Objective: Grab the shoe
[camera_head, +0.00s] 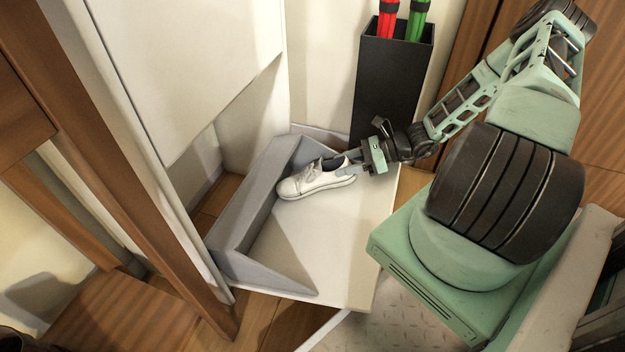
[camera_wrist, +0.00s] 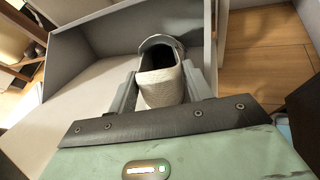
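A white shoe (camera_head: 315,180) with a dark opening lies on a pale, flat tray-like base (camera_head: 330,240) with grey raised sides. Its toe points left and its heel faces my gripper (camera_head: 347,167). In the wrist view, the heel of the shoe (camera_wrist: 162,85) sits between the two grey fingers of my gripper (camera_wrist: 162,92), one on each side. No clear gap shows between the fingers and the shoe. I cannot tell whether they press on it. The shoe appears to rest on the base.
A grey slanted wall (camera_head: 250,200) stands left of the shoe. A white cabinet (camera_head: 190,70) rises behind it, beside a brown wooden post (camera_head: 130,170). A tall black bin (camera_head: 392,85) with red and green items stands just behind my gripper. The base's front part is clear.

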